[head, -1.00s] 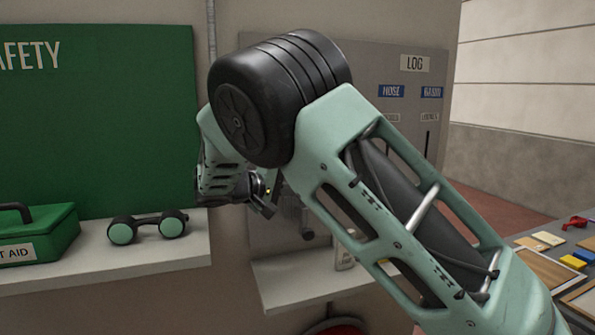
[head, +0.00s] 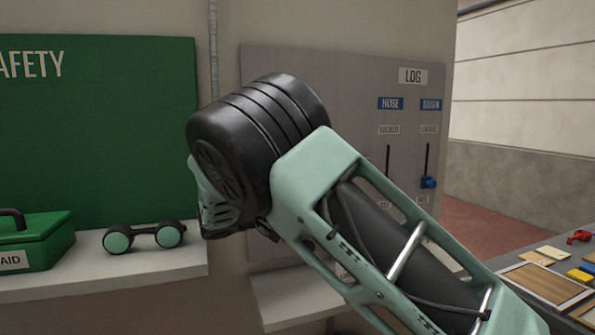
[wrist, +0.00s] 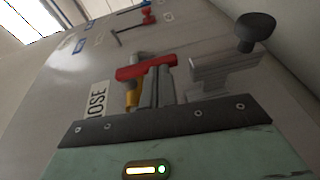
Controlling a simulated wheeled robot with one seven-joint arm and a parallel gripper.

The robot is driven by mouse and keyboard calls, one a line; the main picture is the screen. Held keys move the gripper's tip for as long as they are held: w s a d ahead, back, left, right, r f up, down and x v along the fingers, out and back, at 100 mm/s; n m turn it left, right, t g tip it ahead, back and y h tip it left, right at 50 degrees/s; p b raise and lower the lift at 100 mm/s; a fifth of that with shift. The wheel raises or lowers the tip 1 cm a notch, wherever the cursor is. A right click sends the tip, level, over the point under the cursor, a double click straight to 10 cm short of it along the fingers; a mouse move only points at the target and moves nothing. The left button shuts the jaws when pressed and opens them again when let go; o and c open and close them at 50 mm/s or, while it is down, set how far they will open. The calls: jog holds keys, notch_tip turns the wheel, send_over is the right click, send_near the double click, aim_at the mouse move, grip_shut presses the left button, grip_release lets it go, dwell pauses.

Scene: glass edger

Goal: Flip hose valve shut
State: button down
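The hose valve shows in the wrist view as a red lever handle (wrist: 147,67) on a brass-yellow body (wrist: 132,95), beside an upside-down-tilted label ending in "OSE" (wrist: 97,102). In the head view my arm hides the valve and the gripper.
The grey panel (head: 350,85) carries slotted sliders, one with a blue handle (head: 428,183). A shelf (head: 285,300) juts out below. A green first-aid box (head: 35,245) sits at left.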

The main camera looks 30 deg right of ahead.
notch_tip(320, 180, up, 10)
jog(key=b, duration=0.1)
dwell(0.5)
jog(key=shift+a, duration=0.1)
dwell(0.4)
